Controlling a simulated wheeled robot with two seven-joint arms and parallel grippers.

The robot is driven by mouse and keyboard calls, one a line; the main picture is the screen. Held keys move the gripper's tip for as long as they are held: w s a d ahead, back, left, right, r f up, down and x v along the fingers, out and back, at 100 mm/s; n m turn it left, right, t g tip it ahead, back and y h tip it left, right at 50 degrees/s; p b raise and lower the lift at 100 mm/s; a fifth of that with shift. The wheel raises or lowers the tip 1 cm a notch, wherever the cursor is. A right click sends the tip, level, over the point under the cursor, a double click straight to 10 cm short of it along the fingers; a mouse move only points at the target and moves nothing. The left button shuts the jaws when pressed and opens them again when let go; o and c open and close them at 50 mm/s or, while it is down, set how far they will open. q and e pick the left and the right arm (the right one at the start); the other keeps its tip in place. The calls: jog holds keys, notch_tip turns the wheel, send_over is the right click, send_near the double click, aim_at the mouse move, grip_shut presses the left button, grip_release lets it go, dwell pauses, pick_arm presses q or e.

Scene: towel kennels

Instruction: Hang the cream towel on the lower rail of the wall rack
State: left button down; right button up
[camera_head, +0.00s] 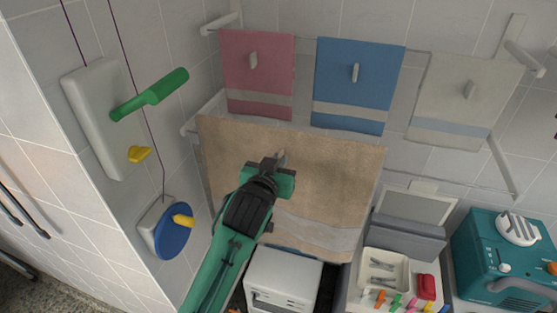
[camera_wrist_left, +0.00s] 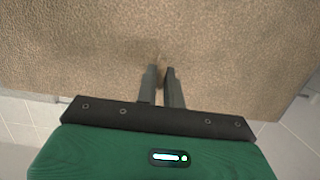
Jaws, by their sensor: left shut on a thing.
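The cream towel (camera_head: 320,180), which looks tan here with a pale band near its bottom, is spread out at the height of the lower rail (camera_head: 430,180) of the wall rack. My left gripper (camera_head: 281,158) is shut on a small tab at the towel's middle. In the left wrist view the closed fingertips (camera_wrist_left: 160,73) meet at that tab, and the towel (camera_wrist_left: 80,50) fills the upper picture. The towel hides much of the lower rail. I cannot tell whether it rests on the rail or is in front of it. My right gripper is not in view.
Pink (camera_head: 257,75), blue (camera_head: 357,85) and off-white (camera_head: 463,100) towels hang from the upper rail, each with a tab. A white box-shaped appliance (camera_head: 283,278), a tray (camera_head: 385,270) and a teal machine (camera_head: 507,255) stand below. Wall fixtures with a green handle (camera_head: 150,95) are at left.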

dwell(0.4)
pick_arm(q)
jog(key=shift+w+f+b, duration=0.1)
jog(key=shift+f+b, duration=0.55)
jog(key=shift+f, duration=0.55)
notch_tip(320, 180, down, 3)
jog(key=shift+r+b, duration=0.15)
jog(key=shift+b, duration=0.55)
jog(key=c, duration=1)
grip_release()
jog(key=shift+c, duration=0.2)
